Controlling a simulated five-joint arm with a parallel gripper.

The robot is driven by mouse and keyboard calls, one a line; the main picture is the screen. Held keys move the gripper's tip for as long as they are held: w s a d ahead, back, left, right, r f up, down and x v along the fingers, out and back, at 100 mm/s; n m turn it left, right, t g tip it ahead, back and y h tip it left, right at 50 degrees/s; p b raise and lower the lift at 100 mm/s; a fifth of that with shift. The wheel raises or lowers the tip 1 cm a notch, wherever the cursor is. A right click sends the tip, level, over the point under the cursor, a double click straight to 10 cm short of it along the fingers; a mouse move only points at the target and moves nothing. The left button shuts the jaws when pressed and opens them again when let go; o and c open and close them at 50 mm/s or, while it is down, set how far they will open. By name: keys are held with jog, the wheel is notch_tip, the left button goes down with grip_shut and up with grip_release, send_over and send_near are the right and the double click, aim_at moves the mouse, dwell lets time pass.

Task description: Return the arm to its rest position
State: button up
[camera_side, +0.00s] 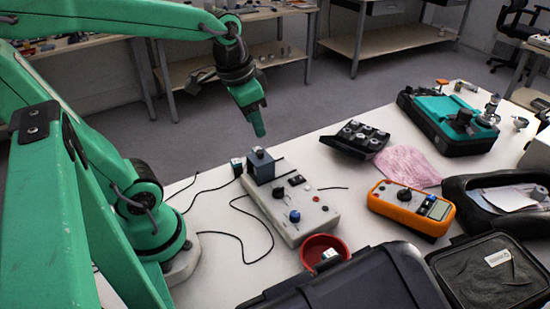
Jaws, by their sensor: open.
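My gripper (258,126) hangs in the air above the back edge of the white table (400,262), tilted downward. Nothing shows between its fingers, and it touches nothing. It is above and slightly left of a blue-grey block (261,165) on a light grey control box (290,207). The gap between the fingers is too small to make out from this side. My green arm reaches in from the left, raised over the table.
Dark cases fill the front. Black cables (243,235) cross the table. Benches stand behind.

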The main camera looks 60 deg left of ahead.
jog(key=shift+s+d+r+n+t, duration=0.25)
jog(key=shift+s+d+t, duration=0.25)
jog(key=shift+s, duration=0.1)
jog(key=shift+s+d+r+n+t, duration=0.2)
jog(key=shift+s+d+t, duration=0.15)
jog(key=shift+s+d, duration=0.25)
jog(key=shift+s+d+r+n+t, duration=0.25)
jog(key=shift+s+d+t, duration=0.2)
jog(key=shift+s, duration=0.2)
